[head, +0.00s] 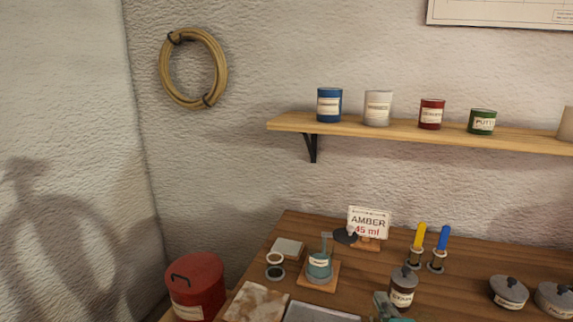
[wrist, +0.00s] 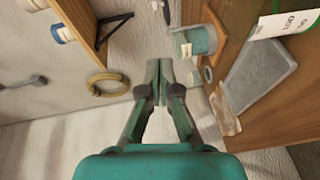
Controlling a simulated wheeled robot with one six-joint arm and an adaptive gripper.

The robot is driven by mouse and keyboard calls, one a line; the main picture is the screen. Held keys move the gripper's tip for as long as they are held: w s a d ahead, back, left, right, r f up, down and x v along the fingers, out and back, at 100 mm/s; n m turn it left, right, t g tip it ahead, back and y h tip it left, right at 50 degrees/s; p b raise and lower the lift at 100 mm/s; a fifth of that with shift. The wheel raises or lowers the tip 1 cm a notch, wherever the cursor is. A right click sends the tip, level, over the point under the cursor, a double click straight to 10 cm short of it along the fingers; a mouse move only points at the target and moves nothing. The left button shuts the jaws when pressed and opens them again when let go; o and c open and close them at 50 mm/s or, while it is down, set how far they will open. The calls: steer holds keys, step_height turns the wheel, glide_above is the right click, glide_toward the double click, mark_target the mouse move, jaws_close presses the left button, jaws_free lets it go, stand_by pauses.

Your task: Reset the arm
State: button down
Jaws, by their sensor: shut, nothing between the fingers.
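My gripper (wrist: 158,80) shows in the wrist view with its two grey-green fingers together and nothing between them. It is in the air, apart from the things around it in the picture. The workbench (wrist: 285,112) lies to its right in that view, and the wall coil (wrist: 108,84) shows to its left. In the head view the wooden workbench (head: 462,254) fills the lower right. A small teal part shows at the bottom edge there, and I cannot tell from it how the gripper stands.
A teal glass vessel (head: 319,267) stands on a wooden base near an AMBER 45 ml sign (head: 368,222). A dark jar (head: 402,287) and lidded pots (head: 509,291) stand rightward. A red bin (head: 195,286) is left of the bench. A shelf (head: 420,133) holds several cans.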

steer(key=s+a+f+m+g, duration=0.1)
steer(key=s+f+m, duration=0.3)
steer(key=s+f, duration=0.55)
steer(key=s+f+m, duration=0.5)
steer(key=s+f, duration=0.2)
steer(key=s, duration=0.5)
steer(key=s+r+m, duration=0.1)
steer(key=s+m, duration=0.6)
steer(key=s, duration=1.7)
steer(key=shift+a+r+m+g, duration=0.2)
steer(key=shift+a+m+g, duration=0.2)
steer(key=shift+a, duration=0.05)
